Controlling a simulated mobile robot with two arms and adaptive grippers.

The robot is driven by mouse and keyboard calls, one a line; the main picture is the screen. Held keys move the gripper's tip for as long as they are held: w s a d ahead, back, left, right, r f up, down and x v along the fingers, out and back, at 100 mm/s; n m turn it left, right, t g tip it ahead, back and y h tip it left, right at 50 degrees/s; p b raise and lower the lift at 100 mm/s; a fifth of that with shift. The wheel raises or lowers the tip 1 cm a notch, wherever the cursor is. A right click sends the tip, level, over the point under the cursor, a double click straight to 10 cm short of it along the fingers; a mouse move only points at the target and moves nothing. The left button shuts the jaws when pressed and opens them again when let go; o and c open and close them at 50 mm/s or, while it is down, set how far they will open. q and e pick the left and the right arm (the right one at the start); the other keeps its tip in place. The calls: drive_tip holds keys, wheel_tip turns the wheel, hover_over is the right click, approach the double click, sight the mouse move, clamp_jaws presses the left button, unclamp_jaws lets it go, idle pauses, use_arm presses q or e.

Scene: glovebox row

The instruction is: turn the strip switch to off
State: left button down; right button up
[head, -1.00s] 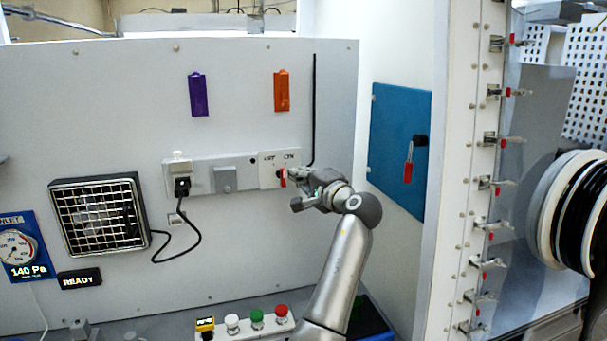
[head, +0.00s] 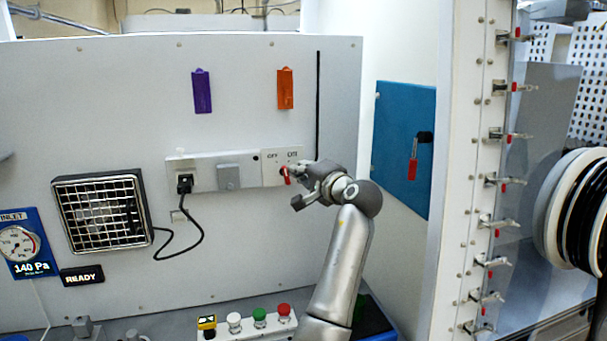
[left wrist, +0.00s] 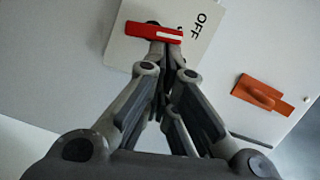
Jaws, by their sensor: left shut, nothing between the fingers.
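The strip switch is a red lever (head: 286,174) on a white plate (head: 270,178) marked OFF on the left and ON on the right, at the right end of the wall strip. In the head view the lever points downward, tilted slightly. My left gripper (head: 294,173) is shut and empty, its tips at the lever from the right. In the left wrist view the red lever (left wrist: 160,33) lies across just beyond the tips of my left gripper (left wrist: 160,52). They look touching or nearly so. The ON mark is hidden there. My right gripper is not in view.
A black plug (head: 185,183) with a hanging cord sits at the strip's left end, beside a grey cover (head: 229,177). An orange tag (head: 285,89) and a purple tag (head: 202,91) are above. Push buttons (head: 259,317) stand below. A blue panel (head: 403,150) is to the right.

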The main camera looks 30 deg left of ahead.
use_arm(q)
drive_tip(key=shift+s+a+r+n+h+b, duration=0.2)
drive_tip(key=shift+n+h+b, duration=0.1)
drive_tip(key=shift+n, duration=0.55)
drive_tip(key=shift+s+a+r+n+h+b, duration=0.1)
drive_tip(key=shift+s+a+n+h+b, duration=0.15)
drive_tip(key=shift+n, duration=0.6)
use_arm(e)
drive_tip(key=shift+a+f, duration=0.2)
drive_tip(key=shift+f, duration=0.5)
use_arm(q)
drive_tip(key=shift+d, duration=0.1)
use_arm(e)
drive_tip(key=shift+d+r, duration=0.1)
